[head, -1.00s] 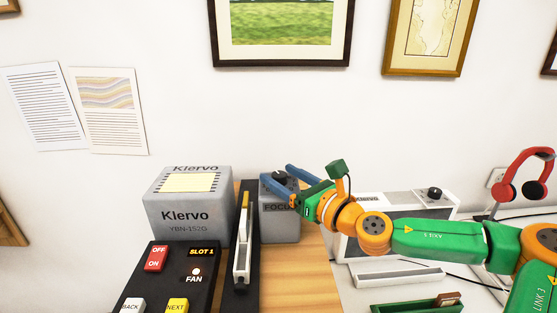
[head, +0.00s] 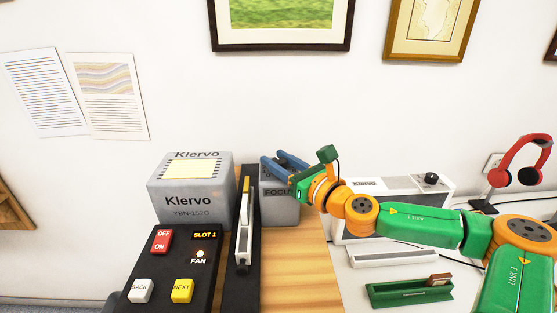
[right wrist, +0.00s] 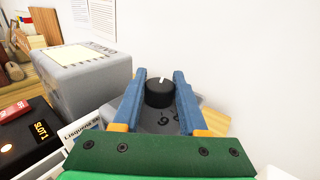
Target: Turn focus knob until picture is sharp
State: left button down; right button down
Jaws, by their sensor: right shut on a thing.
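My right gripper (head: 274,157) reaches in from the right over the box. In the right wrist view its blue fingers (right wrist: 160,76) stand on both sides of the knob, shut on it. In the head view the fingers mostly hide the knob. My left gripper is out of view.
Left of the box stand the black slide unit (head: 246,225), the grey Klervo box (head: 190,190) and a dark button panel (head: 160,265). To the right are a white Klervo unit (head: 400,205), a green tray (head: 408,292) and red headphones (head: 520,165). A framed landscape (head: 281,22) hangs on the wall.

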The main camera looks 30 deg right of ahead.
jog(key=shift+r+m+h+p, duration=0.2)
jog(key=shift+m+h+p, duration=0.65)
jog(key=shift+h+p, duration=0.55)
jog(key=shift+r+m+h+p, duration=0.15)
jog(key=shift+m+h+p, duration=0.85)
jog(key=shift+p, duration=0.65)
jog(key=m+g+h+p, duration=0.1)
jog(key=h, duration=0.1)
jog(key=m+h+p, duration=0.1)
jog(key=h, duration=0.1)
jog(key=shift+f+g, duration=0.15)
jog(key=shift+g, duration=0.25)
jog(key=shift+f+m+g+h+p, duration=0.1)
jog(key=shift+m+g+h+p, duration=0.5)
jog(key=shift+m+h+p, duration=0.45)
jog(key=shift+h, duration=0.35)
jog(key=shift+c, duration=2.2)
grip_release()
